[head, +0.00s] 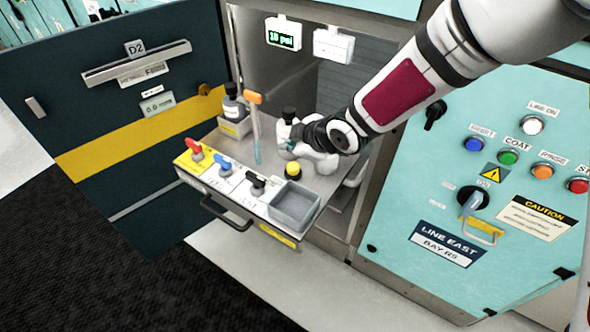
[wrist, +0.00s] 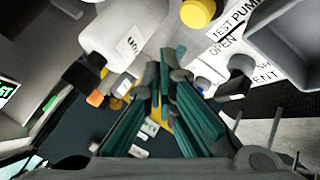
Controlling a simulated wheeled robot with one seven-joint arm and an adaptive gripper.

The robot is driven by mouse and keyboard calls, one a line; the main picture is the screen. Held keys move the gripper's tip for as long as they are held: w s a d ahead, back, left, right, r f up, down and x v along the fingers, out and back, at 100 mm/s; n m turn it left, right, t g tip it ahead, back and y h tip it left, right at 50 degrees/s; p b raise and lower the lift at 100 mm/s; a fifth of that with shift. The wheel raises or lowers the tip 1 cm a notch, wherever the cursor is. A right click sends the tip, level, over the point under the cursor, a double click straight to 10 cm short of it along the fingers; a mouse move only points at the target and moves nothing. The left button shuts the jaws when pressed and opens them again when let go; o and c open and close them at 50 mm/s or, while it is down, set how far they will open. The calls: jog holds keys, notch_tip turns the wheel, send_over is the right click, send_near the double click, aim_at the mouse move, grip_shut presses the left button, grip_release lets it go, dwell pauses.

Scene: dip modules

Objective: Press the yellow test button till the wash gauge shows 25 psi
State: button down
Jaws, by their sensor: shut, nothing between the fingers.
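The yellow test button (head: 293,170) stands on the pull-out shelf, behind the grey bin; it also shows at the top edge of the wrist view (wrist: 198,12), next to a "TEST PUMP" label. The wash gauge (head: 283,36) hangs at the top of the cabinet opening and reads 10 psi. My gripper (head: 284,139) is shut and empty above the shelf, behind and slightly left of the button, apart from it. Its teal fingers (wrist: 168,75) come together in the wrist view. The arm hides part of the shelf behind it.
Red (head: 195,150), blue (head: 224,167) and black (head: 256,183) valve handles line the shelf front, beside a grey bin (head: 296,205). A white bottle (wrist: 115,35) is close to the fingers.

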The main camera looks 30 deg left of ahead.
aim_at(291, 168)
jog(key=shift+f+b, duration=1.35)
jog(key=shift+f, duration=0.3)
jog(key=shift+f, duration=0.1)
jog(key=shift+f+b, duration=0.3)
jog(key=shift+b, duration=0.25)
jog(key=shift+f+b, duration=0.65)
dwell(1.0)
jog(key=shift+r, duration=0.1)
jog(key=shift+r+p, duration=0.85)
jog(key=shift+r, duration=0.15)
notch_tip(291, 168, up, 5)
jog(key=p, duration=0.4)
